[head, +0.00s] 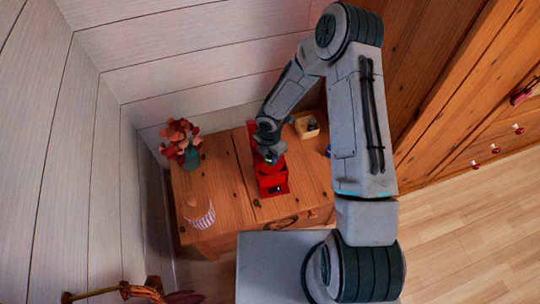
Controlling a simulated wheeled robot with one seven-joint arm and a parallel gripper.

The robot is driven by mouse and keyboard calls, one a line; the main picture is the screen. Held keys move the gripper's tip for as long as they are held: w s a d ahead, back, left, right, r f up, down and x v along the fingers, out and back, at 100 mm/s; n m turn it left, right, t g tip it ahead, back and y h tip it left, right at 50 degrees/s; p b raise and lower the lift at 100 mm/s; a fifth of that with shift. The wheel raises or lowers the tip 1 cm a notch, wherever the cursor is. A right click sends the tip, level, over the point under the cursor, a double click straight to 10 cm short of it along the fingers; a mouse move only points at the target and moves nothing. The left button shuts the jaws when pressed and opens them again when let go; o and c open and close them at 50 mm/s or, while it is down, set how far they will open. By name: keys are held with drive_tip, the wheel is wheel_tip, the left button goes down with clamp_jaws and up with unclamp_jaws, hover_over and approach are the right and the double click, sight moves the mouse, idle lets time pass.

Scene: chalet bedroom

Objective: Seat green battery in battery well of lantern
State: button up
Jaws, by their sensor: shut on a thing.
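The red lantern (273,183) stands on the wooden table, with its lower block facing me and a taller red part behind. My gripper (271,158) points down right over the lantern, at or just above its upper part. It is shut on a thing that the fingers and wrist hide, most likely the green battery. No green battery shows clearly anywhere. The battery well cannot be made out from here, and I cannot tell whether the held thing touches it.
The wooden table (228,168) also bears a dark vase with red flowers (191,157) at left, a striped jar (199,212) at front left and a small tray (307,125) with a dark item at back right. A blue thing (328,152) is partly behind my arm. White walls stand close behind and left.

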drive_tip(key=shift+f, duration=0.25)
drive_tip(key=shift+f, duration=0.1)
drive_tip(key=o, duration=1)
